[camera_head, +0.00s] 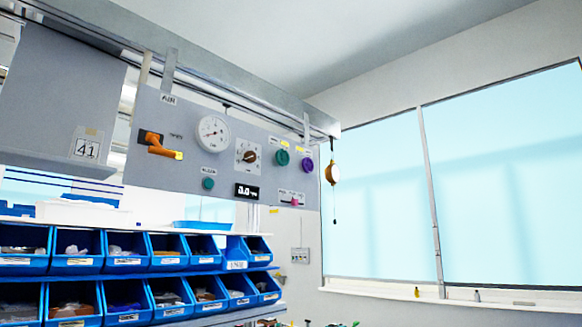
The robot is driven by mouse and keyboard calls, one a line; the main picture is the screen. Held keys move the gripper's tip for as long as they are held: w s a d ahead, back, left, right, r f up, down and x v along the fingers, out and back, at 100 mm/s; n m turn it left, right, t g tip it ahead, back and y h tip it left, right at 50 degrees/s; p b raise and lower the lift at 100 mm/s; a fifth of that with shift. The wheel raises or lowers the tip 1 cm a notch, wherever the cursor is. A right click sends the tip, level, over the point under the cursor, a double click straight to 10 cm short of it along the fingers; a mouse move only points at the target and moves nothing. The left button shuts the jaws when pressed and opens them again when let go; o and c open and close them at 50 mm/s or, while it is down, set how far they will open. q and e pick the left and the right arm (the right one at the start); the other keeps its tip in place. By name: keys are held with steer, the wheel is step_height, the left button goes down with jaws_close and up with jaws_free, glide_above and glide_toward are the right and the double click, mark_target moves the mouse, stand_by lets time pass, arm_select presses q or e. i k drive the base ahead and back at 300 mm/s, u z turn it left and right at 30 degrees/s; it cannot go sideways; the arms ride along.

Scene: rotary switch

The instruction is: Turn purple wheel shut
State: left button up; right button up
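The purple wheel (307,164) is a small round knob at the right end of a grey control panel (225,185) that hangs from an overhead rail. It sits just right of a similar green wheel (282,157). Small yellow labels are above both wheels. I cannot tell from this view how far the purple wheel is turned. Neither of my grippers shows in the head view.
The panel also bears an orange lever (160,147), a round gauge (213,134), a dial (248,157) and a dark display (247,192). Blue bins (125,250) fill the lower left.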

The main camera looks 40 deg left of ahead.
mark_target(307, 165)
steer(key=u, duration=0.85)
steer(key=i, duration=0.85)
steer(key=u, duration=0.65)
